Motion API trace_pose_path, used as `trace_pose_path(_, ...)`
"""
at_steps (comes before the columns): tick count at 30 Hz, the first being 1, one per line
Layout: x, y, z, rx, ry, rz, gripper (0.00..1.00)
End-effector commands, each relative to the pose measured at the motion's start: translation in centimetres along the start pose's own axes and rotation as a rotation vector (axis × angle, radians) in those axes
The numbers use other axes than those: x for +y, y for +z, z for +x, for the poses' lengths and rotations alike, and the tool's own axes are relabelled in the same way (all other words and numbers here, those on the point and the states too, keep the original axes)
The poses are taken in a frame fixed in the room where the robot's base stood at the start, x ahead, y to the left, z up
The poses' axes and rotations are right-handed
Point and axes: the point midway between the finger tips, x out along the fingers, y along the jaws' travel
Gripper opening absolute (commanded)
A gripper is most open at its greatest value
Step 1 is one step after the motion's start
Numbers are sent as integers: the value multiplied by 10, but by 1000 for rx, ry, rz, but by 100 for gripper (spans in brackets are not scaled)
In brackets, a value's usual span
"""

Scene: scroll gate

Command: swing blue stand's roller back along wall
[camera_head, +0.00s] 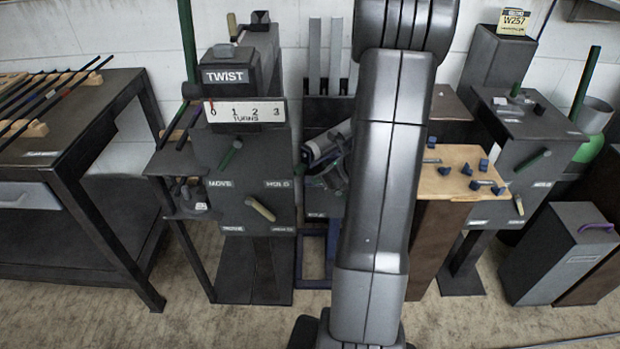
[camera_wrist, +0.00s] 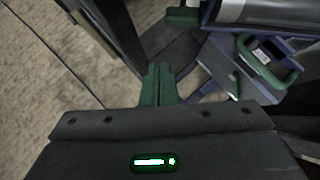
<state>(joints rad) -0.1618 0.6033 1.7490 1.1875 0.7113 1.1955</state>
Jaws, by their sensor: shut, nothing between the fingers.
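The blue stand (camera_head: 311,262) is in the middle of the head view, against the wall and partly hidden behind my arm. Its grey roller (camera_head: 325,148) shows just left of my arm. In the wrist view the roller (camera_wrist: 268,12) crosses the top right as a pale cylinder. Below it is a blue bracket (camera_wrist: 222,70) with a green loop handle (camera_wrist: 262,77). My gripper (camera_wrist: 158,70) has green fingers, shut together and empty. In the wrist picture the fingertips lie left of the bracket and handle. I cannot tell the depth gap between them.
A dark TWIST stand (camera_head: 245,160) with knobs and levers is left of the blue stand. A wooden-topped cabinet (camera_head: 440,185) and the W257 stand (camera_head: 525,130) are to the right. A workbench (camera_head: 75,140) with rods is far left. Floor (camera_head: 200,325) in front is clear.

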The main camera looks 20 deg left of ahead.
Motion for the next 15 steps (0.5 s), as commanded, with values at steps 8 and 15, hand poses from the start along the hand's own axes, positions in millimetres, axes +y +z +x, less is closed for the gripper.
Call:
trace_pose_path(8,4,1,-46,0,-1,0,0)
trace_pose_path(15,11,-17,-42,-39,23,21,0)
